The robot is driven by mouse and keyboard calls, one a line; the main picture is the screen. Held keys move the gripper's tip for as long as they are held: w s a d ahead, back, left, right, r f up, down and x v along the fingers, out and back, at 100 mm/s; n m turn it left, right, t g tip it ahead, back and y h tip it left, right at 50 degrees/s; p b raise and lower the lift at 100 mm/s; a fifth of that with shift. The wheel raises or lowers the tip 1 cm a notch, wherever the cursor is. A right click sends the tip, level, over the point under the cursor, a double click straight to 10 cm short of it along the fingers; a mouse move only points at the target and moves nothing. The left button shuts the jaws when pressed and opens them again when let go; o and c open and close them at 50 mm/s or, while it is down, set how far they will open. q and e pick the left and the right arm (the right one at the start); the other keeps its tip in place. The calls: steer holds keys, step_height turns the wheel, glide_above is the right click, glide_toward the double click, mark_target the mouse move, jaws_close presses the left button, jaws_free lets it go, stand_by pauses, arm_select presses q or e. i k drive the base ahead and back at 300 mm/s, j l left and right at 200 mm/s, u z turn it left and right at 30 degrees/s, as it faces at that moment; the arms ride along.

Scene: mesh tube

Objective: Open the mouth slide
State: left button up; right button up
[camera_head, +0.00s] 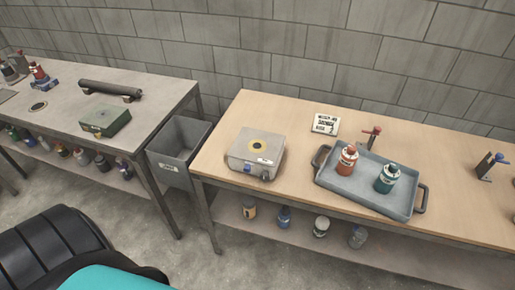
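I cannot make out for sure which part is the mouth slide. A dark horizontal tube (110,90) lies on small supports at the back of the left table. A dark green box (97,125) sits near the left table's front edge. Neither of my grippers shows in the head view.
A grey tray (345,191) holds a red bottle (347,161) and a teal bottle (387,180). A white sign (325,124) and a red-handled post (371,136) are behind it. A grey bin (172,163) stands between the tables. Lower shelves hold several jars.

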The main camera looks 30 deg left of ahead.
mark_target(247, 168)
steer(key=u, duration=1.1)
